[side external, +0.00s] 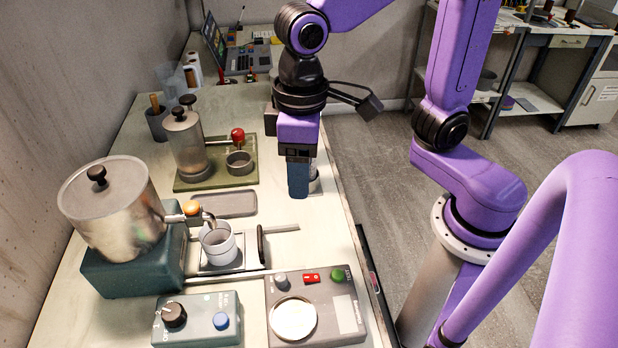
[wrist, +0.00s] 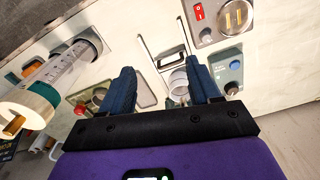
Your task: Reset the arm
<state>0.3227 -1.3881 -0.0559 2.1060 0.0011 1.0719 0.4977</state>
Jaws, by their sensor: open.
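My gripper (side external: 298,192) hangs over the right side of the bench in the side view, fingers pointing down. In the wrist view its two blue fingers (wrist: 162,88) stand well apart with nothing held between them. A clear, marked cylinder with a teal and white end (wrist: 72,62) shows to the left of the fingers in the wrist view. In the side view a pale cylindrical thing (side external: 314,182) is mostly hidden behind my gripper, and I cannot tell whether they touch.
A large metal pot (side external: 112,212) sits on a teal base at left. A white cup (side external: 218,243) stands beside it. Control boxes (side external: 318,305) fill the front. A green tray (side external: 215,180) with a metal canister is farther back. Open floor (side external: 375,185) lies right of the bench.

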